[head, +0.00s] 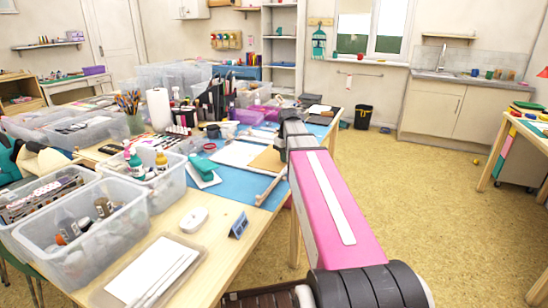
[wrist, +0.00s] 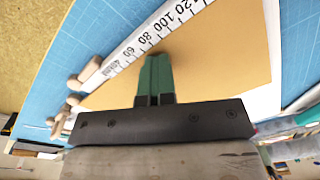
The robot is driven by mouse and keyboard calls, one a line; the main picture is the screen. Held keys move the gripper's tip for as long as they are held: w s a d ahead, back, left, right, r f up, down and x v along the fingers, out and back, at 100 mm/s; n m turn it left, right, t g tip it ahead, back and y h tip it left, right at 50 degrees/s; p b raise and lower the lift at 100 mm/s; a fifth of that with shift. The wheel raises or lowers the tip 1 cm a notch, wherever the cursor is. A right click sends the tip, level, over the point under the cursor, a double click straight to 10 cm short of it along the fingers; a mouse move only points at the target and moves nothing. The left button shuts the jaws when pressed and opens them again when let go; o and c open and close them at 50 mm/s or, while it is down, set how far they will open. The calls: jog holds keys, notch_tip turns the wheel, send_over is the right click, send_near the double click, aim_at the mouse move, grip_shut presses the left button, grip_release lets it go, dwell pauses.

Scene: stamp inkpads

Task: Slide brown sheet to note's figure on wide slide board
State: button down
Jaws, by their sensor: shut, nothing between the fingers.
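The brown sheet (wrist: 225,60) lies flat under my gripper in the wrist view. It also shows in the head view (head: 268,159), partly behind my arm. A white scale strip (wrist: 150,36) with figures such as 60, 80, 100 and 120 runs along the sheet's left side, with wooden knobs (wrist: 72,84) near its lower end. A white board (head: 234,153) lies beside the sheet in the head view. My gripper (wrist: 155,60), with green fingers, is shut and empty over the sheet; I cannot tell whether it touches. A small blue standing note (head: 239,226) is unreadable.
A blue mat (head: 228,186) lies under the boards. A teal tool (head: 203,168) on a white pad and a white mouse-like object (head: 193,220) are nearby. Clear plastic bins (head: 80,262) crowd the table's left side. Open floor (head: 440,205) lies to the right.

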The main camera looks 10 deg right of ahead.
jog(key=shift+h, duration=0.5)
jog(key=shift+w+d, duration=0.15)
jog(key=shift+d, duration=1.15)
jog(key=shift+w+d, duration=0.15)
jog(key=shift+d, duration=1.4)
jog(key=shift+r, duration=0.15)
dwell(0.3)
jog(key=shift+d+r, duration=0.15)
jog(key=shift+d, duration=0.05)
jog(key=shift+s+a+r, duration=0.1)
jog(key=shift+a+r, duration=0.1)
jog(key=shift+r, duration=0.65)
jog(key=shift+s+a+r, duration=0.1)
jog(key=shift+a+r, duration=0.05)
jog(key=shift+r, duration=0.65)
notch_tip(320, 180, up, 3)
jog(key=shift+a+r, duration=0.1)
